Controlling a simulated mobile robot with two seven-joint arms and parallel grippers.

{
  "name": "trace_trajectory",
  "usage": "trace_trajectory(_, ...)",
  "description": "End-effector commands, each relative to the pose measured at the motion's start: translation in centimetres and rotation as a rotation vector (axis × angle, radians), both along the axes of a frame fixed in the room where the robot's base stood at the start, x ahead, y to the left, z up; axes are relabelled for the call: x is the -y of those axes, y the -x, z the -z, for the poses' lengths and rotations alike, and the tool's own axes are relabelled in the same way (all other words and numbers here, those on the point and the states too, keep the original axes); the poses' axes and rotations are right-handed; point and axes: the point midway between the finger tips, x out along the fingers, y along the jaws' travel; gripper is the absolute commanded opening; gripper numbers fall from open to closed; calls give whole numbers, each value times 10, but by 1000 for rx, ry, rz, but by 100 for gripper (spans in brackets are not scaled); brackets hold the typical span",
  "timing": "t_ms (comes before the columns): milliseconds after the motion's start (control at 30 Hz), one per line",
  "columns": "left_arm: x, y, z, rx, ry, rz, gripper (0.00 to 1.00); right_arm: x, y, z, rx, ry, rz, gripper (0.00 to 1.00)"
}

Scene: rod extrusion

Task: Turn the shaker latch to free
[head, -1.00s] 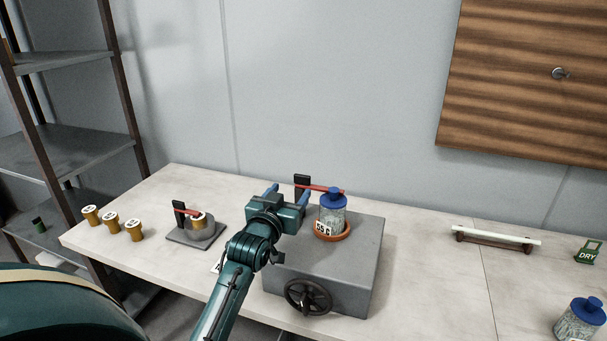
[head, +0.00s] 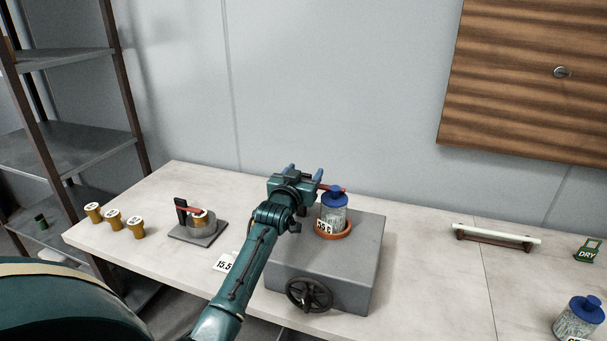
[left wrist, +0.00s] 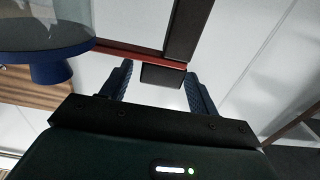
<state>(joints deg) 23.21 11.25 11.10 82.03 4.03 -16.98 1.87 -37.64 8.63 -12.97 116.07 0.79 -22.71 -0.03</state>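The shaker is a grey box (head: 345,258) with a dark handwheel (head: 309,294) on its front. A jar (head: 333,211) with a blue lid stands upright in its orange ring (head: 345,234). The red latch bar (head: 333,188) reaches the lid; it also shows in the left wrist view (left wrist: 130,48), crossing a dark post (left wrist: 186,28). My left gripper (head: 305,171) is open behind and left of the jar, hiding the post in the head view. In the left wrist view, a dark block (left wrist: 162,76) shows between its fingers; contact cannot be told. My right gripper is out of view.
A smaller stand (head: 197,232) with a red bar and an orange cup is left of the shaker. Several orange cups stand at the table's left end. A rack with a pale rod (head: 497,234) and another blue-lidded jar (head: 578,318) are right.

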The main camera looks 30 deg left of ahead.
Motion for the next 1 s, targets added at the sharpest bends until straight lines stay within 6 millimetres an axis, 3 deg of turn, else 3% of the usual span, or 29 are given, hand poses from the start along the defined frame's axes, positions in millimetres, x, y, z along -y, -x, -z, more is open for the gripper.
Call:
trace_trajectory(700,0,0,0,-1,0,0,1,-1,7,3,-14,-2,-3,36)
trace_trajectory(1000,-4,-5,1,1,2,-13,0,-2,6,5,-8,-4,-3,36)
